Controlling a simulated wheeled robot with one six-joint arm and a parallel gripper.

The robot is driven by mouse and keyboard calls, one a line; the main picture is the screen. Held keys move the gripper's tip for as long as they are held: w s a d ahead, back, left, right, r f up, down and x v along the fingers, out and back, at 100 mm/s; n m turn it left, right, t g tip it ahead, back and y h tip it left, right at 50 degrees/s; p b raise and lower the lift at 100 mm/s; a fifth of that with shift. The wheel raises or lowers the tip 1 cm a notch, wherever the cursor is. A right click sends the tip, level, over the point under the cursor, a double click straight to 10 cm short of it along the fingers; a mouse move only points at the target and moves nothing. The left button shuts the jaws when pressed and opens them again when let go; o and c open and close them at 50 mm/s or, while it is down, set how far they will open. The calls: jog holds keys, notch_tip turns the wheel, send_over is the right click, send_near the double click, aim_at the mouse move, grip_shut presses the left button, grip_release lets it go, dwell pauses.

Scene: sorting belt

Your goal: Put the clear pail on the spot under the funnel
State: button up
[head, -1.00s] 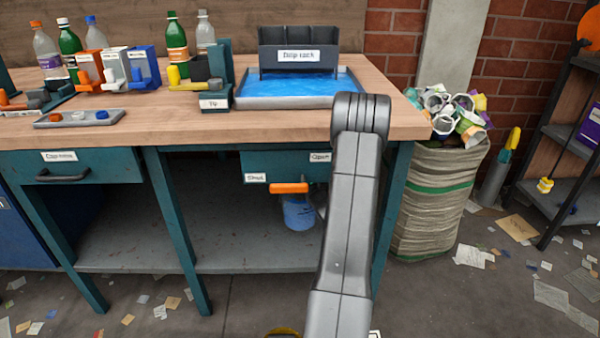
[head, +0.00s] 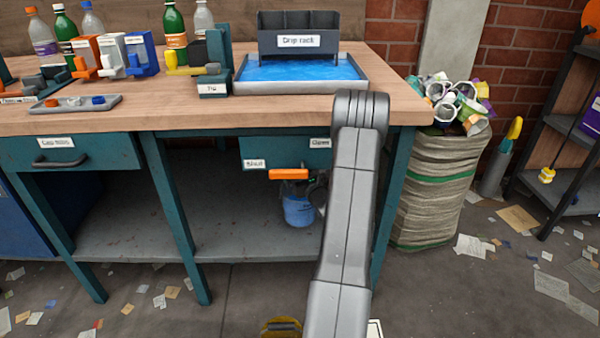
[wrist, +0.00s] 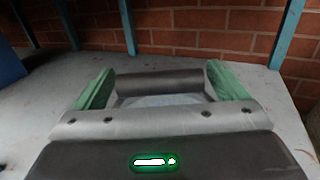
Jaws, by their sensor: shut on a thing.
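The clear pail (head: 298,210), looking bluish, shows in the head view under the bench, below an orange lever (head: 288,174). My gripper (head: 317,186) is partly hidden behind my arm, at the pail's upper right. In the wrist view, my gripper's green fingers (wrist: 163,86) stand either side of a dark round bar and a pale see-through surface, which fits the pail held between them. The pail is upright as far as I can tell. I cannot make out the funnel or the spot; my arm and the bench front hide part of that area.
The bench's lower shelf (head: 130,235) is mostly clear to the left. Bench legs (head: 170,215) stand left and right of the pail. Labels by the lever read Shut (head: 255,164) and Open (head: 320,143). A full sack (head: 430,195) stands right of the bench.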

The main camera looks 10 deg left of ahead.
jog(key=shift+f+b, duration=0.35)
jog(key=shift+f, duration=0.15)
jog(key=o, duration=1.1)
jog(key=shift+o, duration=0.2)
jog(key=p+v, duration=0.3)
jog(key=v, duration=1.1)
